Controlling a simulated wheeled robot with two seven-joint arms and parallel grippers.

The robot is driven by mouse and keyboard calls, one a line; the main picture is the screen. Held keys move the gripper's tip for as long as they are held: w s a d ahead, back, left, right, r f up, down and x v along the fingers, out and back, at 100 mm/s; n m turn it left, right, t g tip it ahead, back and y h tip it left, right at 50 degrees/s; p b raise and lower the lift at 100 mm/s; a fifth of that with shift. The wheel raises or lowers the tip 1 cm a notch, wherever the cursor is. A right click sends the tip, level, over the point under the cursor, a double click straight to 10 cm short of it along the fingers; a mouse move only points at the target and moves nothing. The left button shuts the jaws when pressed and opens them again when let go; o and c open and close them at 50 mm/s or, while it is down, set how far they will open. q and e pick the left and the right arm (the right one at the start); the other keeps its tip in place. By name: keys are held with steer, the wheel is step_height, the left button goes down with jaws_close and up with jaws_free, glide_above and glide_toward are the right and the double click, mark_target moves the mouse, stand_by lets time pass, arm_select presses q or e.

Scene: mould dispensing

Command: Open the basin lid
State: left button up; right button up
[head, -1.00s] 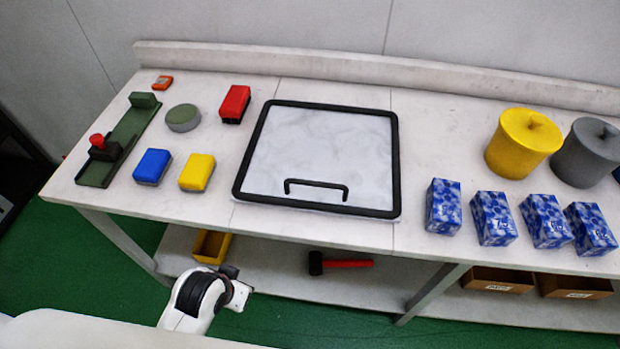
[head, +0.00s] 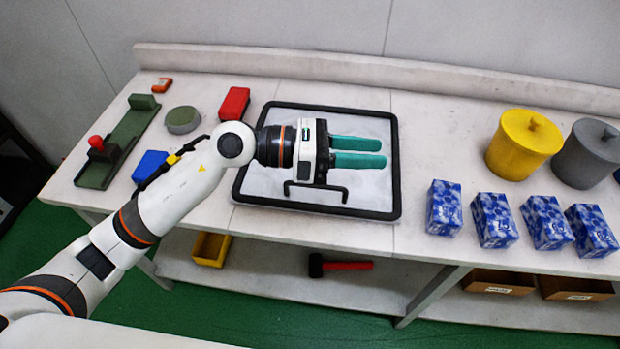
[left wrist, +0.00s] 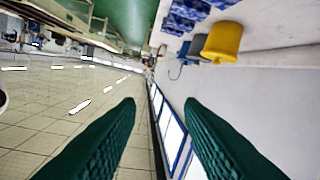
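The basin lid (head: 371,192) is a pale panel with a black frame, lying flat on the white table in the head view. Its black bar handle (head: 343,191) is near the front edge, partly hidden by my left gripper. My left gripper (head: 386,152) is over the lid, behind the handle in the picture, with teal fingers pointing right. The fingers are apart with nothing between them. In the left wrist view the fingers (left wrist: 160,110) are also wide apart and empty. My right gripper is not in view.
Blue patterned boxes (head: 443,207), a yellow pot (head: 523,144) and a grey pot (head: 586,153) stand to the right. A red block (head: 234,104), a blue block (head: 150,165) and a green round piece (head: 182,119) are on the left. A back ledge (head: 430,78) borders the table.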

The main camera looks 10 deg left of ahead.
arm_select(q)
steer(key=w+a+f+m+y, duration=0.2)
steer(key=w+a+f+y, duration=0.1)
steer(key=a+f+y, duration=0.3)
steer(key=w+a+f+m+y, duration=0.35)
steer(key=a+y, duration=0.25)
steer(key=a, duration=0.2)
steer(key=shift+n, duration=0.35)
steer(key=p+x, duration=0.1)
steer(key=x, duration=0.4)
steer(key=p+x, duration=0.2)
steer(key=x, duration=0.4)
steer(key=shift+w+a+p, duration=0.2)
steer(key=shift+w+p, duration=0.05)
steer(key=shift+p, duration=0.05)
steer(key=shift+w+d+f, duration=0.1)
steer(key=shift+d+f, duration=0.05)
steer(key=shift+f, duration=0.4)
jaws_close()
